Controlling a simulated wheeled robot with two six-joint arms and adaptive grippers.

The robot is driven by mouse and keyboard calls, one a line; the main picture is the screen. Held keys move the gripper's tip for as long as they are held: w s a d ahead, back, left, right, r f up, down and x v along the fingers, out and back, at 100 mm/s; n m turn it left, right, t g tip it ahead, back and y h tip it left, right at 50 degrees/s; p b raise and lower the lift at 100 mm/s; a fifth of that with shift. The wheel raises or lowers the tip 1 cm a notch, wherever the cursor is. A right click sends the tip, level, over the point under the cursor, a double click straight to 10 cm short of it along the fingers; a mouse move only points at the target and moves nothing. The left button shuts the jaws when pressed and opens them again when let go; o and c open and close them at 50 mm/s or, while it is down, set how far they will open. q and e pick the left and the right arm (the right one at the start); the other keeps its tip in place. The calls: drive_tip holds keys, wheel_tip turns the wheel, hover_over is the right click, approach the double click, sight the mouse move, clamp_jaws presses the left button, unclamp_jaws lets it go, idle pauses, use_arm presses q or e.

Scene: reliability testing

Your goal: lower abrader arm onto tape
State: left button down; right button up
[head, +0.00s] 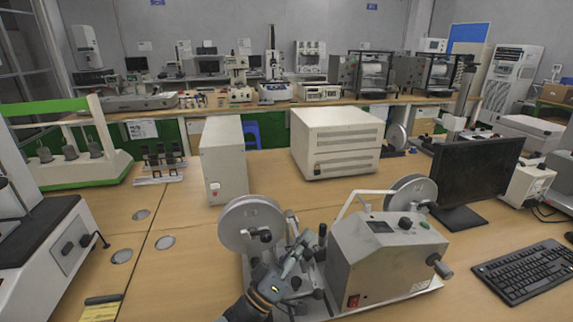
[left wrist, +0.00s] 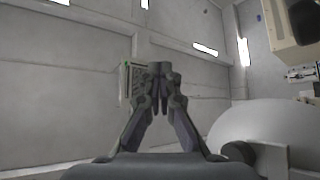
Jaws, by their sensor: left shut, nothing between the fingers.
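The abrader machine (head: 375,262) stands on the near bench, with a beige box body and a red switch. A pale tape reel (head: 246,221) stands at its left and another reel (head: 412,194) behind it. A thin white arm (head: 350,203) rises bent above the body's back left; I cannot tell if it is the abrader arm. My left gripper (head: 303,241) is shut and empty, between the left reel and the body. It partly hides the machine's parts there, and the tape cannot be made out. In the left wrist view its fingertips (left wrist: 160,70) meet, pointing up toward the ceiling. A large pale disc (left wrist: 262,125) shows at right.
A beige box (head: 335,145) and a narrower box (head: 223,160) stand behind the machine. A monitor (head: 478,172) and a keyboard (head: 527,272) are at right. Bare bench (head: 185,235) lies left of the machine.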

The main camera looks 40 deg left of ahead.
use_arm(q)
wheel_tip(320, 180, up, 10)
idle(0.9)
idle(0.3)
